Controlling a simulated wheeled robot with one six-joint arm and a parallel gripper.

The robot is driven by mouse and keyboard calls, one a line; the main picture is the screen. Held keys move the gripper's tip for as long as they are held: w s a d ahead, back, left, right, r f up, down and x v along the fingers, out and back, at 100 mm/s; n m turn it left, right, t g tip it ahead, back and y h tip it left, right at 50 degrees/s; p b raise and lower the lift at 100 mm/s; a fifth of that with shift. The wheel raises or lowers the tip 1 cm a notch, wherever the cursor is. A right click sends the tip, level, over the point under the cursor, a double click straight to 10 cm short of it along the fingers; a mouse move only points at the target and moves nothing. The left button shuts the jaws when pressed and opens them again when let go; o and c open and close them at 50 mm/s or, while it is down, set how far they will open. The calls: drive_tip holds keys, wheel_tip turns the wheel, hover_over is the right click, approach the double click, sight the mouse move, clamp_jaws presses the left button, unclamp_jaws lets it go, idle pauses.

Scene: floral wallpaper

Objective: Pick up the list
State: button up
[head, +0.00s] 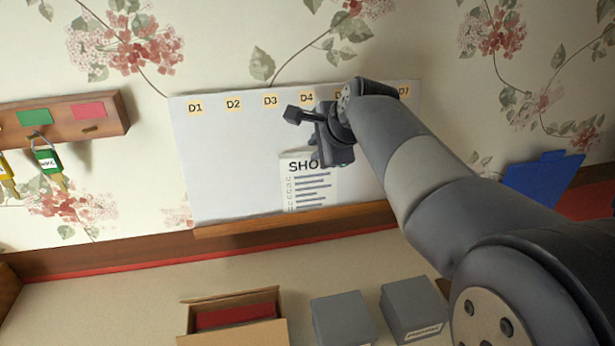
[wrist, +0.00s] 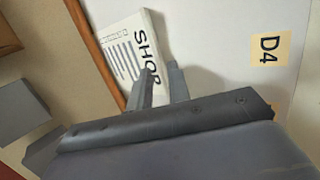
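The list (head: 311,190) is a white sheet or thin pad headed "SHO…" with printed lines. It stands upright against the white board, low down below the D3 and D4 labels. My gripper (head: 322,154) is at its upper right corner in the head view and hides the end of the heading. In the wrist view the list (wrist: 127,58) lies at the upper left, reading "SHOP". My gripper (wrist: 161,66) shows two fingers with a gap between them. One finger overlaps the list's headed end, the other is just past its edge over bare board. Contact cannot be told.
The white board (head: 232,160) has a wooden ledge (head: 290,221) along its bottom. A key rack (head: 65,118) hangs at left. An open box (head: 235,325) and two grey boxes (head: 342,320) stand below. A blue object (head: 545,180) is at right. The board's left part is clear.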

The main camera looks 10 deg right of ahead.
drive_tip(key=shift+x, duration=1.35)
drive_tip(key=shift+c, duration=0.5)
clamp_jaws()
